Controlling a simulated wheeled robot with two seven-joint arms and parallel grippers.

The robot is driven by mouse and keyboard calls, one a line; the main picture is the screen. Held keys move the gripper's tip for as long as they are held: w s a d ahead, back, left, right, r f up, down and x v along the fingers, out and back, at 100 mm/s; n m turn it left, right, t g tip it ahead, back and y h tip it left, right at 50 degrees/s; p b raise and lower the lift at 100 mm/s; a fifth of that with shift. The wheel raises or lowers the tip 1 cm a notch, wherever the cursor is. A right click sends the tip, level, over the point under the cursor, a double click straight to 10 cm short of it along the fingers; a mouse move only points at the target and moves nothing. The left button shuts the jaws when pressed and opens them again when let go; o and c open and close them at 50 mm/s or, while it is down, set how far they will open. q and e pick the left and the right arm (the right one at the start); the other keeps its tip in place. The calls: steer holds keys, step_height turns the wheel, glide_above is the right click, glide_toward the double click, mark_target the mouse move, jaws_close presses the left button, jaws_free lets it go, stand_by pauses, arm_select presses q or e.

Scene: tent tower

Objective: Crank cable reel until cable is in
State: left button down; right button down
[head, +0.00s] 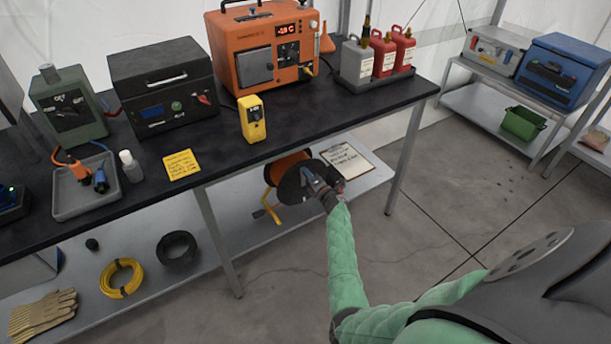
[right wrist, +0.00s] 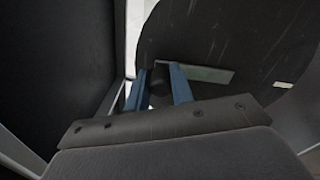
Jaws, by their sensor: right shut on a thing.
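The cable reel (head: 290,165) stands on the lower shelf under the black-topped bench, with a dark round side disc, an orange part behind it and a yellow stand. My right gripper (head: 316,184) is at the reel's disc, on its near side. In the right wrist view the disc (right wrist: 220,45) fills the upper right. There the blue fingers of my right gripper (right wrist: 160,90) are closed around a small dark knob (right wrist: 159,88), apparently the crank handle. A pale strip lies on the disc beside the fingers. How much cable is out cannot be seen. My left gripper is not in view.
A clipboard (head: 347,160) lies right of the reel on the lower shelf (head: 210,234). The bench leg (head: 217,240) stands left of it. A yellow coil (head: 121,278), a black coil (head: 178,249) and gloves (head: 42,314) lie further left. Bare floor is open at right.

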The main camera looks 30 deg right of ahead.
steer(key=shift+d+f, duration=0.1)
steer(key=shift+d, duration=0.1)
stand_by(0.4)
steer(key=c, duration=1.2)
jaws_free()
steer(key=shift+c, duration=0.2)
steer(key=shift+s, duration=0.1)
steer(key=s, duration=0.7)
steer(key=shift+s+d+f, duration=0.15)
steer(key=shift+s+d, duration=0.05)
steer(key=shift+s, duration=0.1)
